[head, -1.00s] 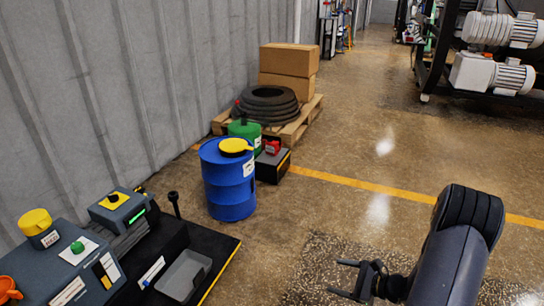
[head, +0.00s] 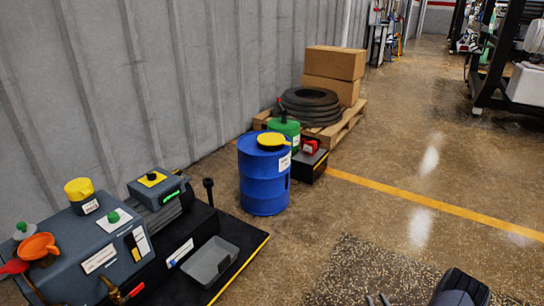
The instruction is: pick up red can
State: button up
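A small red object (head: 310,147), likely the red can, sits on a low black box (head: 306,166) just right of the green drum, in the middle of the head view. It is small and its details are hard to make out. My gripper (head: 378,300) is at the bottom edge, mostly cut off by the frame. Its two fingertips show apart with nothing seen between them. It is well short of the red object, with open floor between.
A blue drum (head: 264,184) with a yellow funnel (head: 272,140) stands in front of the green drum (head: 285,128). Behind are a pallet (head: 350,122), a tire (head: 310,100) and boxes (head: 334,64). A grey machine (head: 88,245) fills the lower left. Floor to the right is clear.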

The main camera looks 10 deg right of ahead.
aim_at(311, 145)
jog(key=i+l+u, duration=0.65)
jog(key=l+u, duration=0.15)
jog(key=l, duration=0.15)
jog(key=i+l+u, duration=0.25)
jog(key=l, duration=0.15)
jog(key=i+l, duration=0.15)
jog(key=l, duration=0.3)
jog(key=i+l+u, duration=0.1)
jog(key=l, duration=0.35)
jog(key=i+l, duration=0.15)
jog(key=l, duration=0.3)
jog(key=i+l+u, duration=0.1)
jog(key=l, duration=0.35)
jog(key=i+l, duration=0.1)
jog(key=l, duration=0.4)
jog(key=i+l, duration=0.15)
jog(key=l, duration=0.2)
jog(key=i+l+u, duration=0.1)
jog(key=l, duration=0.25)
jog(key=i+l, duration=0.15)
jog(key=l, duration=0.2)
